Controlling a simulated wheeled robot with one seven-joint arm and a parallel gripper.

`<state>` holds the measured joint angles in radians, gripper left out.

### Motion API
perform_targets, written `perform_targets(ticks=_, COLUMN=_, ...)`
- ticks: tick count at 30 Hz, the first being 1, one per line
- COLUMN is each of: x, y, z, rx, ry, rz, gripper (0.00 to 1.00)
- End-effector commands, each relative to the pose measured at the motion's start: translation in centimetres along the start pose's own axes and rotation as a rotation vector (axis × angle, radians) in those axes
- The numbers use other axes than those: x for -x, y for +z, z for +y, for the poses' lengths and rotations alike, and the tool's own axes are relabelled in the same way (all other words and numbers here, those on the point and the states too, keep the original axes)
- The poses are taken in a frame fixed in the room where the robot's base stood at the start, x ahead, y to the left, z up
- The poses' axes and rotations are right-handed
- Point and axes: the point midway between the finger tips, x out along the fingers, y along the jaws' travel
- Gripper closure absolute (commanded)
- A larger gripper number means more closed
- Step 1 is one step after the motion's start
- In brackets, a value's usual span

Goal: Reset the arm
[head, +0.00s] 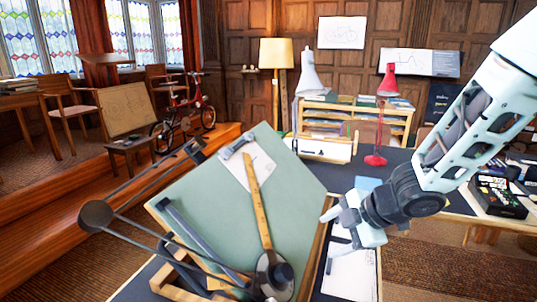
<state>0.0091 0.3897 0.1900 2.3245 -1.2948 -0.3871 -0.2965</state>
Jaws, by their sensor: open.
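My gripper (337,214) is at the end of my white and grey arm, which reaches in from the upper right. It hangs near the right edge of the green drafting board (225,195), over or beside it; the exact height is hard to tell. Its jaws are open and nothing shows between them. My forearm hides part of the dark desk (400,158) behind it.
A wooden ruler (257,205), a clipped paper (248,160) and a drafting arm (97,215) are on or over the board. A red lamp (376,130) stands behind my gripper. A black box (497,197) is at right. Papers (350,272) lie below my gripper.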

Motion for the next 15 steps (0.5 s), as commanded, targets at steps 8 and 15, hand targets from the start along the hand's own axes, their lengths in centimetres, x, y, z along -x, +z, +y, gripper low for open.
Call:
perform_targets(ticks=8, x=4.8, y=-4.8, z=-4.0, rx=-0.498, ry=0.011, rz=-0.326, gripper=0.35)
perform_targets(ticks=15, x=10.0, y=-9.7, z=-13.5, rx=-0.912, ry=-0.139, rz=-0.531, gripper=0.35)
